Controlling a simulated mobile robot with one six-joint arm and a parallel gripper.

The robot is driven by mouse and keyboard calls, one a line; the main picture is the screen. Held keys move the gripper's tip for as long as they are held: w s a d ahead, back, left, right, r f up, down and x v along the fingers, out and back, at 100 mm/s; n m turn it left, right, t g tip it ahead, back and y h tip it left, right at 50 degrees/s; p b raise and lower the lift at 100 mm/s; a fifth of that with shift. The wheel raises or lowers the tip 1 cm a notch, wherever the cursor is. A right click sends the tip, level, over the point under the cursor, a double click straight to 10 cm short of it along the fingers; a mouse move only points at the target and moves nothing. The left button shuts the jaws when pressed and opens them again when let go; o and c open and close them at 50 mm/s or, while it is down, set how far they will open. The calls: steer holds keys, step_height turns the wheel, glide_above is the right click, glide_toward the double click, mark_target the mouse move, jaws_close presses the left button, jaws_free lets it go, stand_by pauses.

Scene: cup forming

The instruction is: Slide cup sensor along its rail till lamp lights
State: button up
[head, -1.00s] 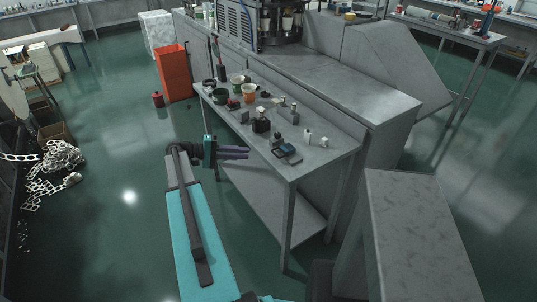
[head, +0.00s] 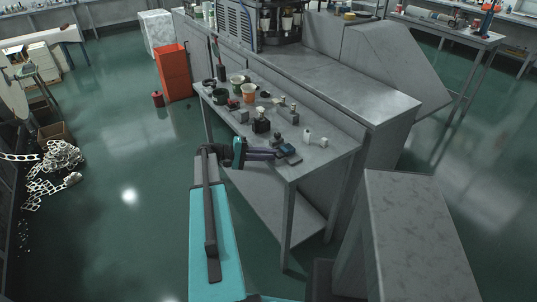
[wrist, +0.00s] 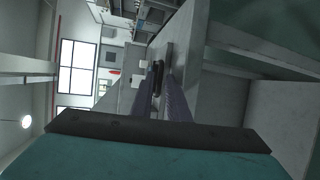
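My gripper (head: 281,154) reaches right over the front edge of the grey table (head: 310,165), its fingers low at the tabletop. Its tips are at a small dark device (head: 290,151) near the table's front right corner. I cannot tell whether this is the cup sensor. In the wrist view the two purple-grey fingers (wrist: 162,75) stand apart, with a narrow dark part (wrist: 157,77) between them. Whether they touch it is unclear. The fingers partly hide the device in the head view. No rail or lit lamp can be made out.
Small blocks and fittings, including a black block (head: 262,125), stand behind the device. White pieces (head: 308,135) lie to its right. An orange cup (head: 249,93) and other cups stand at the table's far end. A tall grey cabinet (head: 425,230) stands at the front right.

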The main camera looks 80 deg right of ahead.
steer(key=shift+c, duration=0.5)
jaws_close()
steer(key=shift+f+b, duration=0.15)
steer(key=shift+b, duration=0.25)
stand_by(0.8)
steer(key=shift+w+d+b, duration=0.15)
steer(key=shift+b, duration=0.3)
steer(key=shift+o, duration=0.5)
jaws_free()
steer(key=shift+w, duration=0.1)
